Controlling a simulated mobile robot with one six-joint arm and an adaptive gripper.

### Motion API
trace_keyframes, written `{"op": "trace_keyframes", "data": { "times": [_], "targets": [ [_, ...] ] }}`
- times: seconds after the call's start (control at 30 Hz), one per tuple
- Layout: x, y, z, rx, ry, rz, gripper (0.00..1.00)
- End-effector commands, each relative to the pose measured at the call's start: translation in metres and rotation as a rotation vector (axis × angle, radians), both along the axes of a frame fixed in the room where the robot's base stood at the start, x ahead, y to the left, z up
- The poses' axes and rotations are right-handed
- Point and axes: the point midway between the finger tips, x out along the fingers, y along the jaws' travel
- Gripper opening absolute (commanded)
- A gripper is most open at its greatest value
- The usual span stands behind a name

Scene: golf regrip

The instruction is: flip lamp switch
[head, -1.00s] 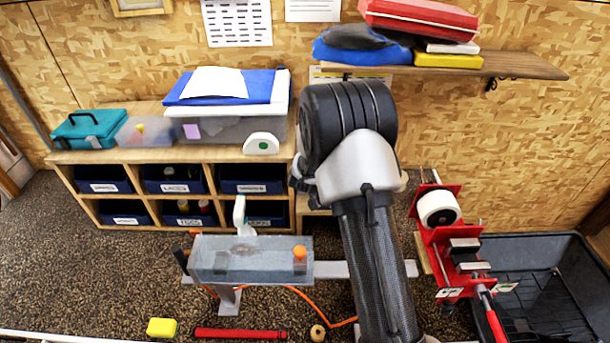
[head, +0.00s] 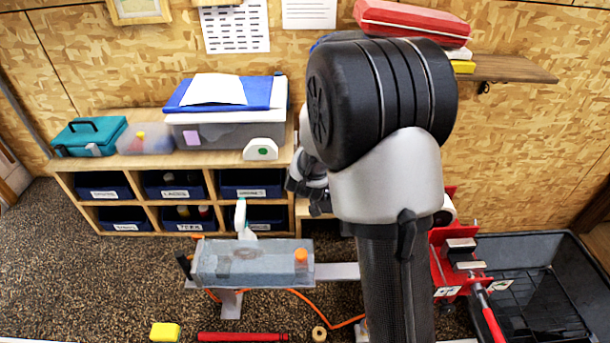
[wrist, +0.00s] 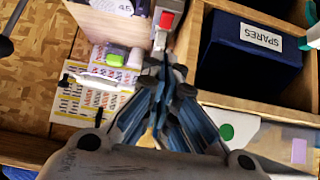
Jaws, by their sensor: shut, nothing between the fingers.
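A small grey housing with a red part (wrist: 166,20), which looks like the lamp switch, is at the top of the wrist view, on the side of the cubby shelf. My gripper (wrist: 164,72) is shut and empty, its fingertips pointing at the housing and just below it in the picture. I cannot tell whether they touch. In the head view my gripper (head: 305,182) shows only in part beside the right end of the shelf; my arm hides its fingertips and the switch. No lamp can be clearly made out.
The cubby shelf (head: 165,157) holds blue bins, one marked SPARES (wrist: 250,55). A white device with a green dot (head: 261,149) stands on its top right corner. A colour chart (wrist: 85,100) lies left of my fingers. A red clamp machine (head: 450,265) stands right of my arm.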

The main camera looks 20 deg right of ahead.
Motion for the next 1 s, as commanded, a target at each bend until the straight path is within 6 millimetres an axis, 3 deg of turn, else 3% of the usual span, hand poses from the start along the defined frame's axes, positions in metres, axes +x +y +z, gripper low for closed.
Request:
{"op": "trace_keyframes", "data": {
  "times": [0.27,0.67,1.0],
  "targets": [
    [0.002,0.000,-0.005,-0.003,-0.009,0.001,0.00],
    [0.015,-0.003,-0.036,-0.028,-0.075,0.001,0.00],
    [0.018,-0.003,-0.033,-0.035,-0.089,0.002,0.00]
  ]
}}
